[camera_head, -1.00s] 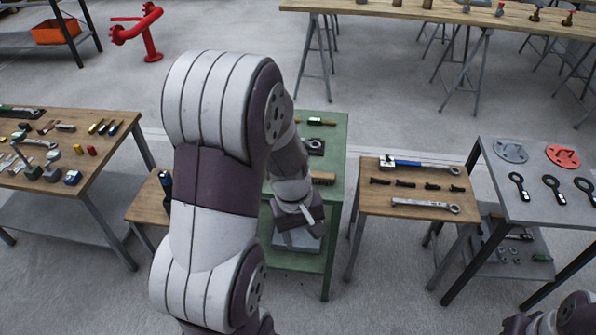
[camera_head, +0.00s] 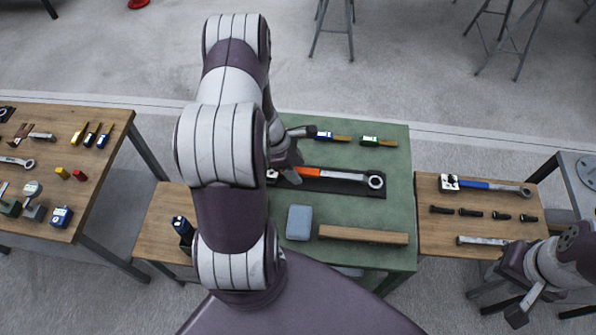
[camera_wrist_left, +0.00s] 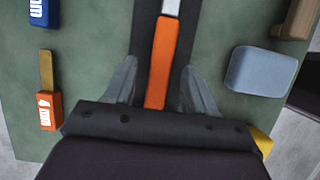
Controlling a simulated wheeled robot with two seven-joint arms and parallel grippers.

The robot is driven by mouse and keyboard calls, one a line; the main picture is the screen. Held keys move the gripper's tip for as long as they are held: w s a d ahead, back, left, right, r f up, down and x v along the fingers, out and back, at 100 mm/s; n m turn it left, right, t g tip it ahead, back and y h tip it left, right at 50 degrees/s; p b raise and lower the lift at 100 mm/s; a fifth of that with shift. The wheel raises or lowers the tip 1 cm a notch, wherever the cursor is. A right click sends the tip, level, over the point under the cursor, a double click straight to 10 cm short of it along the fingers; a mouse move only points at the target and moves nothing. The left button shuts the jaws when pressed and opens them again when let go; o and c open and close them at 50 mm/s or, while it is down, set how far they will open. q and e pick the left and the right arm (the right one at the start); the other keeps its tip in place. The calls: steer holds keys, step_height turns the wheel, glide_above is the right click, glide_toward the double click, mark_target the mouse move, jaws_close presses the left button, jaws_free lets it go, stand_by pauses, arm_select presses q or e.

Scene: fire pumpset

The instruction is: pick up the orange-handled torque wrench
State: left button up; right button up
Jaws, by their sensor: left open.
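The torque wrench has an orange handle (camera_head: 309,172), a bright shaft and a ring head (camera_head: 376,182). It lies on a dark strip on the green-topped table (camera_head: 395,225). My left gripper (camera_head: 294,156) is over the handle end and hides part of it. In the left wrist view the orange handle (camera_wrist_left: 160,65) runs between the two spread fingers of the left gripper (camera_wrist_left: 159,72), with gaps on both sides. The left gripper is open and holds nothing. My right gripper (camera_head: 525,302) is at the lower right, away from the wrench; its jaw opening is unclear.
A grey-blue block (camera_head: 299,222) and a wooden-backed bar (camera_head: 363,235) lie in front of the wrench. Small blue-ended (camera_head: 325,136) and green-ended (camera_head: 370,140) tools lie behind it. A blue-handled wrench (camera_head: 487,185) and several bolts (camera_head: 470,212) lie on the right table.

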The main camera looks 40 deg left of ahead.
arm_select(q)
steer(key=shift+d, duration=0.15)
steer(key=shift+w+a+f, duration=0.1)
steer(key=shift+a, duration=0.15)
steer(key=c, duration=0.9)
jaws_close()
steer(key=shift+d, duration=0.15)
